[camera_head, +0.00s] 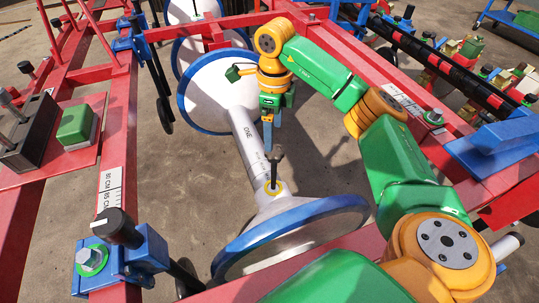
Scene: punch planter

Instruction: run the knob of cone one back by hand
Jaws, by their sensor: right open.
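Cone one (243,133) is a white shaft marked "ONE", with a scale printed along it. It flares at both ends into wide discs with blue rims; the near disc (290,228) is at the lower middle. A black knob (275,172) stands up from a yellow ring (273,188) near the shaft's near end. My right gripper (267,145) points down over the shaft, just behind and slightly left of the knob's top. Its jaws are open, though their gap is hard to see from here. It appears apart from the knob. My left gripper is out of view.
Red frame beams (115,140) run along the left side, with a scale label and a black-knobbed blue clamp (119,230). A green block (76,124) sits on a red plate. A black and red bar (431,60) crosses the right. Concrete floor shows between the beams.

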